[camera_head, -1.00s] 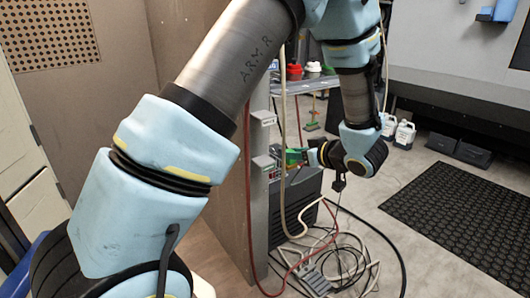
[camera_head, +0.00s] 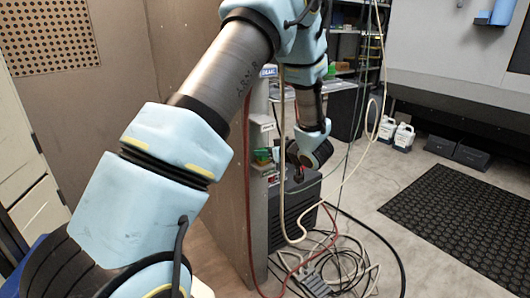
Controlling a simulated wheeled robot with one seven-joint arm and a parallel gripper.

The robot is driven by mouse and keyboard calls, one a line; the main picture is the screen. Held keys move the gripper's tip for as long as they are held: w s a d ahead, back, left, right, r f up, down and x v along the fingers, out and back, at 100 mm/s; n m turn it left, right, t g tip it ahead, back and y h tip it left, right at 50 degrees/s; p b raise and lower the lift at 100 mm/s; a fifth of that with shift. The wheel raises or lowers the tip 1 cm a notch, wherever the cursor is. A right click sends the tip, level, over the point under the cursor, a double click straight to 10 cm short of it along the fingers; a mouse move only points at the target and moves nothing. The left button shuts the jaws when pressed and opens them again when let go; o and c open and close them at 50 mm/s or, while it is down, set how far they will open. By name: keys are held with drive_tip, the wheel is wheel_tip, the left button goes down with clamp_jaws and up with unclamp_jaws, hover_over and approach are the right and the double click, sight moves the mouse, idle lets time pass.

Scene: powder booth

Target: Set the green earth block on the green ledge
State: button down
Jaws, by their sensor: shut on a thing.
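A small green block (camera_head: 262,155), which I take to be the green earth block, shows beside the edge of the grey upright panel. My gripper (camera_head: 272,158) is small and partly hidden at the end of my arm. It points left and is shut on the block. The block is at about the height of the panel's lower small ledge; I cannot tell whether it touches it. A pale labelled ledge (camera_head: 264,119) sticks out higher on the panel. I cannot make out a green ledge clearly.
A dark machine (camera_head: 292,212) stands below my gripper. Hoses and cables hang around the arm and lie tangled on the floor (camera_head: 335,268). A black mat (camera_head: 465,215), white jugs (camera_head: 404,136) and dark boxes (camera_head: 474,156) are at the right.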

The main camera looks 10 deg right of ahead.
drive_tip(key=shift+f, duration=0.15)
drive_tip(key=c, duration=0.6)
unclamp_jaws()
